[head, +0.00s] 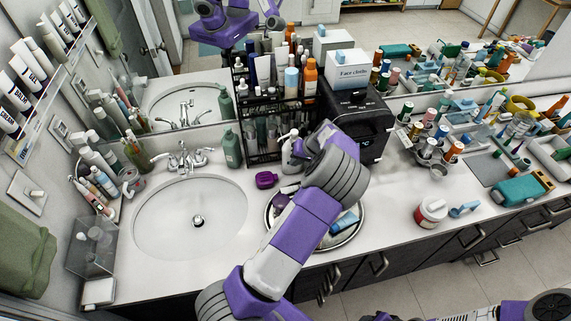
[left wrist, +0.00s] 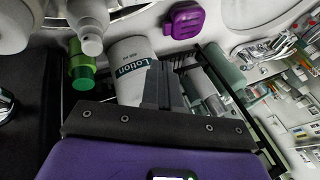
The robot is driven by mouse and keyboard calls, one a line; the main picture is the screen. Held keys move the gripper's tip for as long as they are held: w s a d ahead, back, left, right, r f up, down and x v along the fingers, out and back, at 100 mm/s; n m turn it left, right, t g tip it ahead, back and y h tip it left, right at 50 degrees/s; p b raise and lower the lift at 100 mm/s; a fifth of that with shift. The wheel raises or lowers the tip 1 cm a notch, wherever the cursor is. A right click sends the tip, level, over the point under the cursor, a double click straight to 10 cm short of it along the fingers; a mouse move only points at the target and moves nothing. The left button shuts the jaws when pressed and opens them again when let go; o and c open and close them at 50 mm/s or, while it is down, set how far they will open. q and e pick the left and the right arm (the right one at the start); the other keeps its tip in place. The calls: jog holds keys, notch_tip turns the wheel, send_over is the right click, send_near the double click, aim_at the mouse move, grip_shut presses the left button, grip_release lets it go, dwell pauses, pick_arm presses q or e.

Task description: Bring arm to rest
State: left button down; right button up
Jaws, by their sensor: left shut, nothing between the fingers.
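My left arm (head: 300,225) reaches over the round metal tray (head: 352,238) toward the back of the counter. Its wrist is near the black box and the bottle rack, and hides the fingertips in the head view. In the left wrist view my left gripper (left wrist: 160,72) is shut and empty. A white lotion container (left wrist: 128,60) lies beyond its fingers; I cannot tell whether they touch. My right gripper is not in view; only part of what looks like my right arm shows at the lower right corner.
The sink (head: 190,222) is left of the arm. A black rack (head: 262,125) of bottles and a black box (head: 368,125) stand behind. A purple case (head: 266,180) lies near the tray. A red-and-white jar (head: 431,212) and several bottles crowd the right counter.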

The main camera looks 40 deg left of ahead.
pick_arm(q)
jog(key=shift+w+d+r, duration=0.15)
jog(key=shift+d+r, duration=0.2)
jog(key=shift+d, duration=0.05)
